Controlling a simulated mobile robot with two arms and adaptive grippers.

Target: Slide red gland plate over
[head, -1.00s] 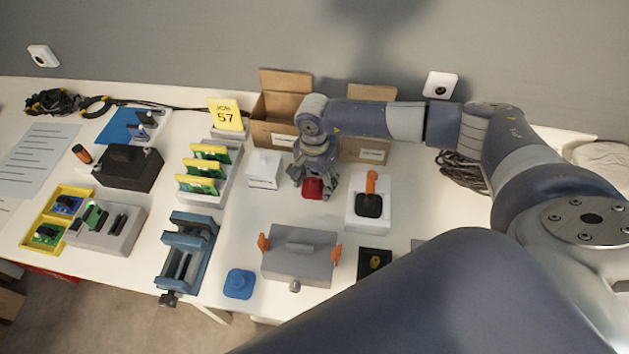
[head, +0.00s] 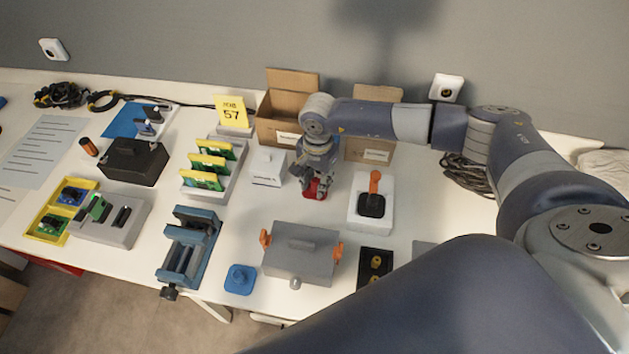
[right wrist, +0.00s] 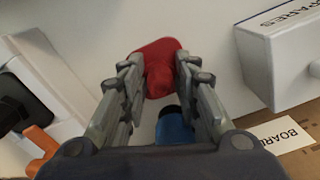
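The red gland plate (head: 317,190) lies on the white table in front of the cardboard boxes, partly hidden by my right gripper (head: 316,184). In the right wrist view, the red plate (right wrist: 158,52) has a raised red knob between the two fingertips of my right gripper (right wrist: 161,72). The fingers are drawn in against the knob from both sides. The plate looks flat at table height. A grey enclosure (head: 300,262) with orange side clamps stands nearer the front. My left gripper is not in view.
A white labelled box (head: 267,168) is close left of the gripper. A white stand (head: 371,216) with an orange-handled black piece is to the right.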

